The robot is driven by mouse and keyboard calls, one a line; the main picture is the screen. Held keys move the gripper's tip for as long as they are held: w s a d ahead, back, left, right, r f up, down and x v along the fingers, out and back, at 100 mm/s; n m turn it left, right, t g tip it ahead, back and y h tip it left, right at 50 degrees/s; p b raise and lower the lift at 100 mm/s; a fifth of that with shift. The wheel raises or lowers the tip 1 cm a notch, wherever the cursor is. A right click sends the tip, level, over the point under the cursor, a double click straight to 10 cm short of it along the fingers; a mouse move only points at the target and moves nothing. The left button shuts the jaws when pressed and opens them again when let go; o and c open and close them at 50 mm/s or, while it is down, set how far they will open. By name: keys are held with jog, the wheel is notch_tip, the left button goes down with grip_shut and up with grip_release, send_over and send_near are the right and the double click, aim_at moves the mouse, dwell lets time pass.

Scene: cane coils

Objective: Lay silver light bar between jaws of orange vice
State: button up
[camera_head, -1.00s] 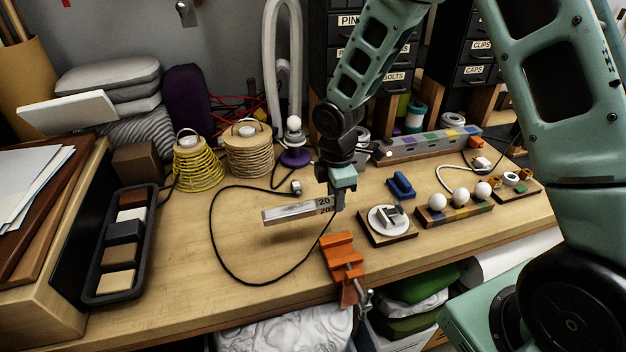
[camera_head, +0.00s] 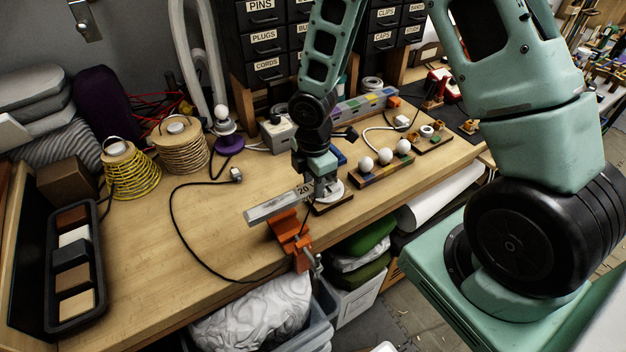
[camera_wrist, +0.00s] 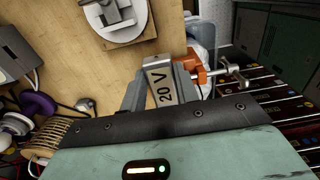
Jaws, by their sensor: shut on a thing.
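The silver light bar (camera_head: 270,208) is held roughly level by its right end, where a "20 V" label shows; the label end also shows in the wrist view (camera_wrist: 163,84). My gripper (camera_head: 318,193) is shut on that end, one finger on each side of it in the wrist view. The orange vice (camera_head: 290,235) is clamped at the bench's front edge. The bar overlaps the vice's top in the head view. I cannot tell whether it is above the jaws or between them. In the wrist view the vice (camera_wrist: 187,62) is partly hidden behind the bar and a finger.
A round white plate on a wooden base (camera_head: 333,193) stands close behind my gripper. A rack of white balls (camera_head: 383,163) is to its right. A black cable (camera_head: 178,225) loops left of the vice. A black tray of blocks (camera_head: 99,290) is far left. The bench between is mostly clear.

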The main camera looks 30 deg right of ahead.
jog(key=shift+f+b, duration=3.35)
jog(key=shift+f, duration=0.95)
jog(key=o, duration=1.1)
jog(key=shift+c, duration=0.2)
notch_tip(320, 180, up, 18)
jog(key=f+p, duration=0.1)
jog(key=s+a+r+m+b, duration=0.1)
jog(key=s+a+m, duration=0.4)
jog(key=s, duration=0.5)
jog(key=s+a+r+m+b, duration=0.1)
jog(key=s+a+m, duration=0.4)
jog(key=s+a, duration=0.3)
jog(key=shift+s+a+r+y+b, duration=0.3)
jog(key=shift+s+a+b, duration=0.1)
jog(key=shift+s, duration=0.65)
